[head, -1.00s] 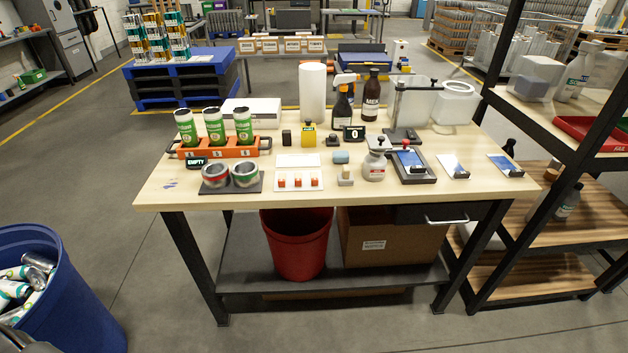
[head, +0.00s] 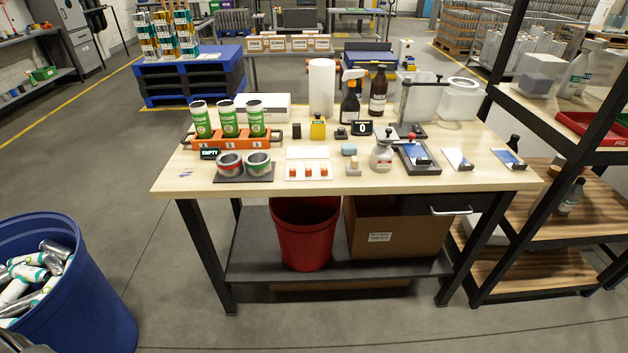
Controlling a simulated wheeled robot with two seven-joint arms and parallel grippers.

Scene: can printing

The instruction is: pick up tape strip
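I cannot make out a tape strip for certain. A white card (head: 308,179) with orange-red pieces (head: 308,171) lies near the table's front edge, and a plain white sheet (head: 307,153) lies behind it. To their left, two open-topped round cans or rings (head: 258,164) stand on a dark mat (head: 232,180). Neither gripper shows clearly; a grey shape at the bottom left corner is too cropped to identify.
The wooden table (head: 200,181) also holds an orange rack (head: 235,143) with three green-and-white cans, bottles and a dark stand (head: 416,160). A blue bin (head: 100,310) of cans is at lower left. A black-framed shelf (head: 508,85) stands right. The floor in front is clear.

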